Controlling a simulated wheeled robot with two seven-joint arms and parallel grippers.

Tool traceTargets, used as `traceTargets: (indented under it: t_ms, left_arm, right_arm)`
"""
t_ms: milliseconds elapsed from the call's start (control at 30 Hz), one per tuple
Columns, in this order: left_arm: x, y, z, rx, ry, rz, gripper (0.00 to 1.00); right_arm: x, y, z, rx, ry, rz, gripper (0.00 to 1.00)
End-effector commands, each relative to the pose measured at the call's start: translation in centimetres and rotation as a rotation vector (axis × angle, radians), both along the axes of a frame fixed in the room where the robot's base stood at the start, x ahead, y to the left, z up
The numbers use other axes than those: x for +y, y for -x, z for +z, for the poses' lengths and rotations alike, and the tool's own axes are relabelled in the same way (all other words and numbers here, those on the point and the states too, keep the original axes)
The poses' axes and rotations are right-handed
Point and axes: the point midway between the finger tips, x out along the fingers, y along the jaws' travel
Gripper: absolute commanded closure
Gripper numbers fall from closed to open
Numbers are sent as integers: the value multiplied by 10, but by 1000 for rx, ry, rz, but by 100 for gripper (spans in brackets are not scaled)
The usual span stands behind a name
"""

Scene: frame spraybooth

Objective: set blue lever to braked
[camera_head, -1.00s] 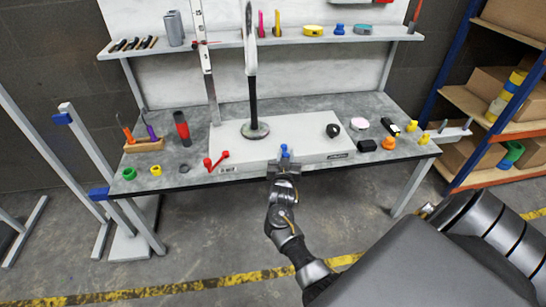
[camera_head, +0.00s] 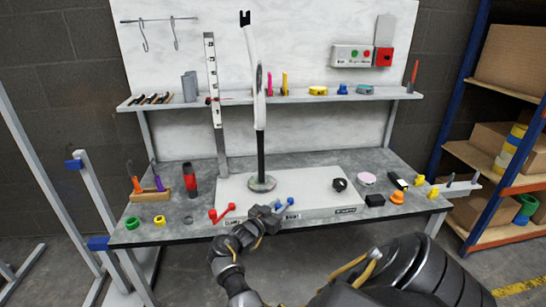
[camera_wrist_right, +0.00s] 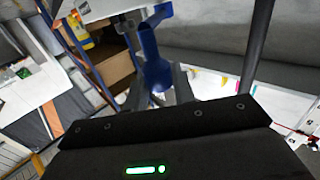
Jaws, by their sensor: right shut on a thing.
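The blue lever (camera_head: 289,202) is on the front edge of the white base plate (camera_head: 318,188), right of the red lever (camera_head: 230,208). My right gripper (camera_head: 270,212) is at the left side of the blue lever and hides part of it. In the right wrist view the blue lever (camera_wrist_right: 152,62) stands between the fingers, and the gripper is shut on it. Small labels sit on the plate's front face; the one near the blue lever is too small to read. My left gripper is not in view.
A tall post (camera_head: 260,140) on a round foot rises from the plate behind the levers. A black knob (camera_head: 339,184) is on the plate's right. Green and yellow rings (camera_head: 159,220) lie at the table's left front. The floor before the table is free apart from my arm.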

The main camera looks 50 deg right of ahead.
Motion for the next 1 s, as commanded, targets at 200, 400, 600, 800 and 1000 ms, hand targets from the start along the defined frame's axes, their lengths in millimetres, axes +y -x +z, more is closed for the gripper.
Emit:
traceTargets:
  t_ms: [200,400,600,800,1000]
  left_arm:
    - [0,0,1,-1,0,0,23]
    - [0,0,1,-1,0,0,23]
    - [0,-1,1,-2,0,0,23]
    - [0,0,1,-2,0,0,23]
    - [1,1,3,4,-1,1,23]
  right_arm:
    - [-2,-1,3,-5,5,1,100]
    - [-2,-1,4,-6,6,1,65]
    - [-1,-1,2,-3,4,1,54]
    - [-1,-1,2,-2,2,1,54]
    - [3,-3,2,0,1,25,54]
